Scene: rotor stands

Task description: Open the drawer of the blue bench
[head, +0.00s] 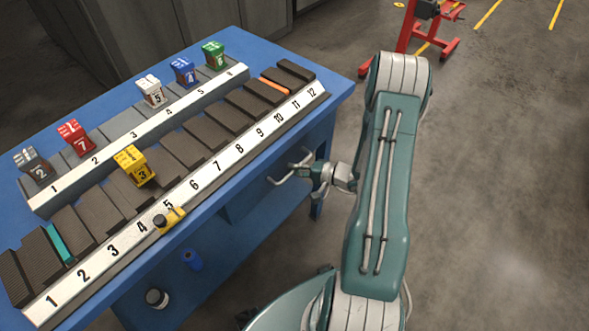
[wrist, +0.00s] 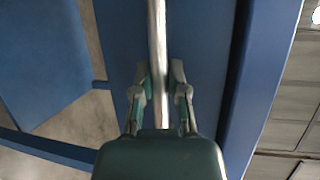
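The blue bench (head: 335,90) runs diagonally across the left of the head view. In the wrist view, a blue panel (wrist: 205,60), apparently the drawer front, fills the middle, with a pale metal bar handle (wrist: 157,40) running along it. My gripper (head: 284,167) is beside the bench, below the top's edge. In the wrist view my gripper (wrist: 161,78) has one finger on each side of the bar, with narrow gaps showing. It looks open; I cannot tell how deep the bar sits between the fingers. The drawer front is largely hidden under the top in the head view.
Numbered racks (head: 225,155) with dark blocks and small coloured blocks stand on the bench top. A yellow item (head: 170,219) sits at the rack's front edge. A dark roll (head: 157,298) and blue cup (head: 192,260) are on a lower shelf. Floor at right is clear; a red stand (head: 408,30) is behind.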

